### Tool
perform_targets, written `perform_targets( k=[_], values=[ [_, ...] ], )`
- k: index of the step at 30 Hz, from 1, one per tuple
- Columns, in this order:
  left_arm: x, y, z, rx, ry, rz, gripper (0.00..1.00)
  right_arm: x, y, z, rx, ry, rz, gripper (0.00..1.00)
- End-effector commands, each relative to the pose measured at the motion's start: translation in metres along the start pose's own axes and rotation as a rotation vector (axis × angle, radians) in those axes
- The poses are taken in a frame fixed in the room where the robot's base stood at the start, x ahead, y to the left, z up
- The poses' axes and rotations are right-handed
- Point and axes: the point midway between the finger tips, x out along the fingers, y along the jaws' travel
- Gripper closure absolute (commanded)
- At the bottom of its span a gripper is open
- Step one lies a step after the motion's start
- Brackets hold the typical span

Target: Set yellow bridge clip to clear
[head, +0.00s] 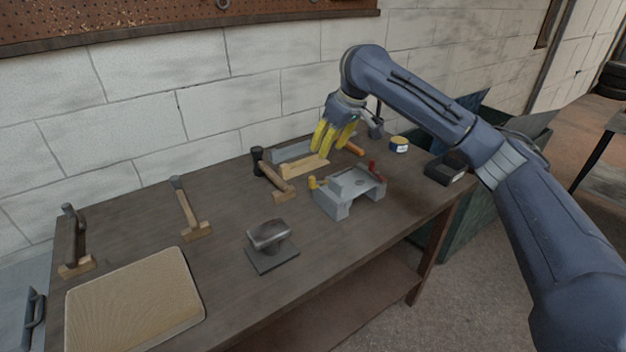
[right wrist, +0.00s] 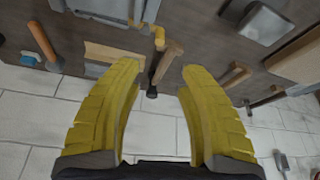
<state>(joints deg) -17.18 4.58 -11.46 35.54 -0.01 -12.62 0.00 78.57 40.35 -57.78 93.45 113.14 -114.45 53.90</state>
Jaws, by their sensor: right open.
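The grey bridge fixture (head: 335,201) stands on the bench right of centre in the head view. A small yellow clip (head: 312,183) is at its left end and a red clip (head: 373,168) is at its far right side. In the right wrist view the yellow clip (right wrist: 159,36) shows near the top, beside the fixture (right wrist: 108,8). Whether it is set or clear is too small to tell. My right gripper (head: 330,148) has yellow fingers, open and empty, above the back of the bench behind the fixture. Its open fingers (right wrist: 160,72) frame the right wrist view. My left gripper is not in view.
A small anvil (head: 268,237) stands front centre. More hammers (head: 186,205) and a tan mat (head: 135,300) are at left. A tin (head: 399,145) and dark box (head: 443,171) are at right.

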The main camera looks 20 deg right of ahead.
Motion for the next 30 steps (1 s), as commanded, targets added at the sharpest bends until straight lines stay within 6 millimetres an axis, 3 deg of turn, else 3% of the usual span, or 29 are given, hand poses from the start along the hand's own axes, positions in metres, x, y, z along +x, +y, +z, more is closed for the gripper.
perform_targets(
  k=[18,30],
  values=[
    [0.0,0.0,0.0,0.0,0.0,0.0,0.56,0.111,0.0,0.001,0.003,-0.001,-0.003,0.61],
    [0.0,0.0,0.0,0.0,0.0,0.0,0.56,0.146,0.001,0.001,0.002,0.0,0.0,0.61]
  ],
)
